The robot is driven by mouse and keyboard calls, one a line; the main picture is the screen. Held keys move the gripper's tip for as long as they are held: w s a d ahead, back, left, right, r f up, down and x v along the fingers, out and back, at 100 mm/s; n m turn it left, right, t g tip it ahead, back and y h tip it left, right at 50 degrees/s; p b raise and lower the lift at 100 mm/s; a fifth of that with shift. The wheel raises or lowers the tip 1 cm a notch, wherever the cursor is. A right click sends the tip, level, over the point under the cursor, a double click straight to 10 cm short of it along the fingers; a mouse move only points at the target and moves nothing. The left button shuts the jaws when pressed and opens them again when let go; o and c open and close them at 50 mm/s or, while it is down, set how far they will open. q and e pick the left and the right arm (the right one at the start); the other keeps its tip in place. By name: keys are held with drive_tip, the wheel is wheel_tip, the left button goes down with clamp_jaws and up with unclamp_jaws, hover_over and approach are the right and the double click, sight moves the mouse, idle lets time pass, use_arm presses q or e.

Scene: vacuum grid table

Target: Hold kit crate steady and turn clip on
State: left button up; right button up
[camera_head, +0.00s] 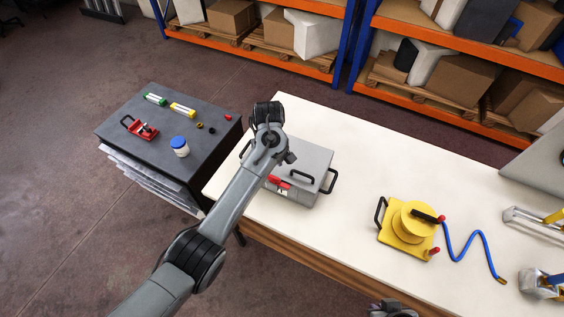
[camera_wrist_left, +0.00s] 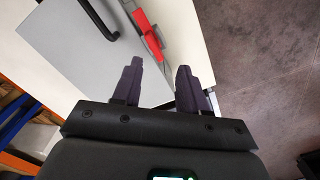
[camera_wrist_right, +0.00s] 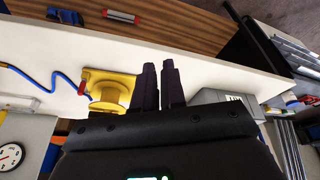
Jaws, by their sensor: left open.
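The grey kit crate (camera_head: 306,158) stands on the white table, with black handles and a red clip (camera_head: 280,182) on its near side. The clip (camera_wrist_left: 150,38) also shows in the left wrist view, beyond my left fingers. My left arm reaches over the crate's left part in the head view and hides some of it. My left gripper (camera_wrist_left: 156,82) is open and empty, pointing at the crate near the clip. My right gripper (camera_wrist_right: 158,75) has its fingers close together with a thin gap and nothing visible between them. It is away from the crate (camera_wrist_right: 222,98).
A yellow reel (camera_head: 408,228) with a blue hose (camera_head: 470,240) lies right of the crate. A dark side table (camera_head: 170,115) at left holds a red tool, a white jar and small parts. White table surface between crate and reel is clear.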

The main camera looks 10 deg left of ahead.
drive_tip(key=o, duration=0.5)
drive_tip(key=shift+w+d, duration=0.1)
drive_tip(key=shift+d, duration=0.05)
drive_tip(key=shift+c, duration=0.2)
drive_tip(key=shift+o, duration=0.6)
drive_tip(key=shift+m, duration=0.3)
drive_tip(key=m+t+y, duration=0.3)
drive_tip(key=m+t, duration=0.4)
drive_tip(key=m, duration=1.3)
approach(324, 192)
drive_tip(key=shift+x, duration=4.2)
